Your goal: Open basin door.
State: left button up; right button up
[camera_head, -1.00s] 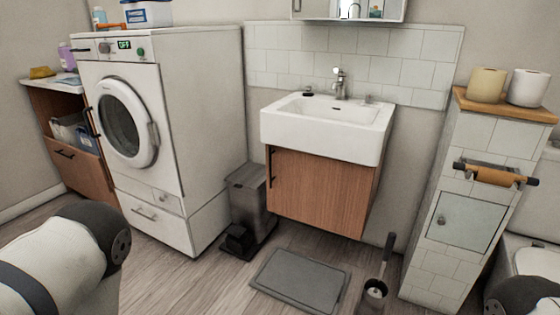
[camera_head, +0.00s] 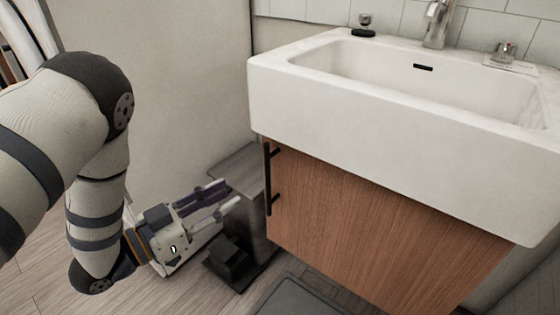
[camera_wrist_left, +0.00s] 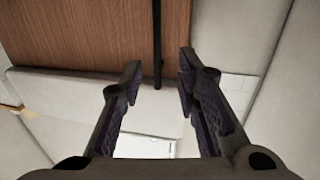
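The basin door (camera_head: 370,220) is a brown wood panel under the white basin (camera_head: 385,120), and it looks shut. Its black vertical bar handle (camera_head: 271,178) is at the left edge. My left gripper (camera_head: 228,195) is left of the handle, its fingers pointing toward it, apart from it. In the left wrist view the door (camera_wrist_left: 95,35) is at the upper left and the handle (camera_wrist_left: 157,40) lies in line with the gap between the open, empty fingers of my left gripper (camera_wrist_left: 160,70). My right gripper is not in view.
A grey pedal bin (camera_head: 243,168) stands below and behind my left gripper, close to it. The washing machine's side (camera_head: 170,70) is at the left. A grey mat (camera_head: 290,298) lies on the floor in front of the cabinet.

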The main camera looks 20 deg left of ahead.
aim_at(266, 177)
pick_arm(q)
jog(key=b+x, duration=0.1)
jog(key=x, duration=0.4)
jog(key=b+x, duration=0.1)
jog(key=x, duration=0.4)
jog(key=shift+s+d, duration=0.1)
jog(key=shift+d, duration=0.2)
jog(key=shift+w+d+r, duration=0.15)
jog(key=shift+w+d, duration=0.05)
jog(key=shift+w, duration=0.25)
grip_shut()
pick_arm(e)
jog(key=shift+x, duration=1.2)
